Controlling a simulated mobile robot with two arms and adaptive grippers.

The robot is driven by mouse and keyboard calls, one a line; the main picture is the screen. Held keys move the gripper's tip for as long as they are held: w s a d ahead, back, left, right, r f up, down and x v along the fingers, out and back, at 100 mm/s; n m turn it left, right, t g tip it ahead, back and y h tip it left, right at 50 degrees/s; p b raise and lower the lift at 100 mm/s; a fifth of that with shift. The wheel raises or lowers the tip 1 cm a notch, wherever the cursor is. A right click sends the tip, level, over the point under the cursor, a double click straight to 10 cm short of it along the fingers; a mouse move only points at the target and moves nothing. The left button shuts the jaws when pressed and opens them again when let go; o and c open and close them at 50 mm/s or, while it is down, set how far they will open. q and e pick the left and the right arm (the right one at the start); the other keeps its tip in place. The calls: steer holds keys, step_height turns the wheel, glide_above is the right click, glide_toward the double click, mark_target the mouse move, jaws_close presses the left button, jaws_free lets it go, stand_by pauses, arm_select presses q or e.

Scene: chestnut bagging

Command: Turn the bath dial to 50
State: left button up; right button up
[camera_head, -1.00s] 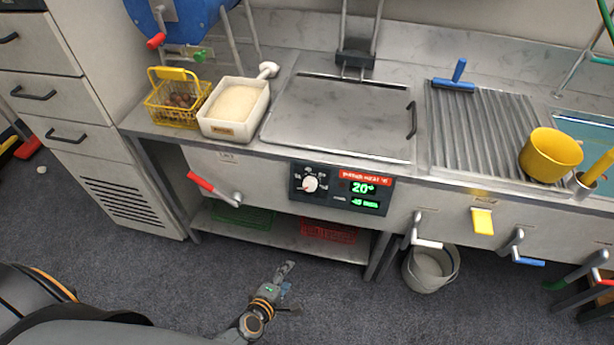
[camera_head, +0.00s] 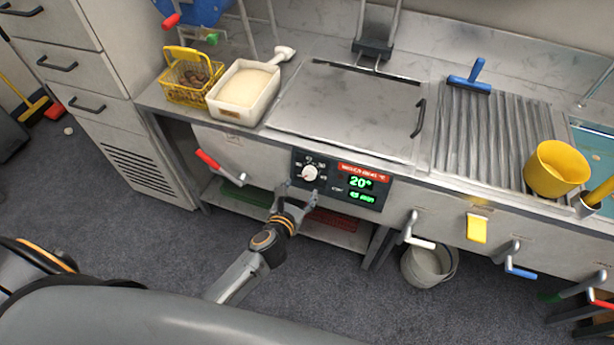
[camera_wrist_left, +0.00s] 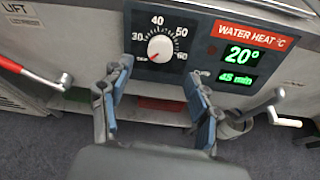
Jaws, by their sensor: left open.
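The bath dial is a round white knob (camera_head: 310,172) on a dark control panel on the front of the steel bath. In the left wrist view the knob (camera_wrist_left: 161,48) has 30, 40, 50 and 60 around it. A small red mark shows at its lower left. The display (camera_wrist_left: 240,55) beside it reads 20° and 45 min. My left gripper (camera_head: 294,191) is open and empty, just below and in front of the knob. In the left wrist view its two fingers (camera_wrist_left: 161,84) stand apart below the dial, not around it. My right gripper is not in view.
A red-handled lever (camera_head: 217,166) sticks out left of the panel, and a white-handled lever (camera_head: 414,234) to its right. A yellow basket (camera_head: 190,94) and a white tub (camera_head: 228,112) stand on the counter. A bucket (camera_head: 421,268) is on the floor. A lower shelf runs underneath.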

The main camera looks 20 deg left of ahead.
mark_target(309, 175)
arm_select(q)
steer(key=b+x, duration=0.1)
steer(key=x, duration=0.7)
steer(key=shift+c, duration=0.2)
steer(key=c, duration=1.1)
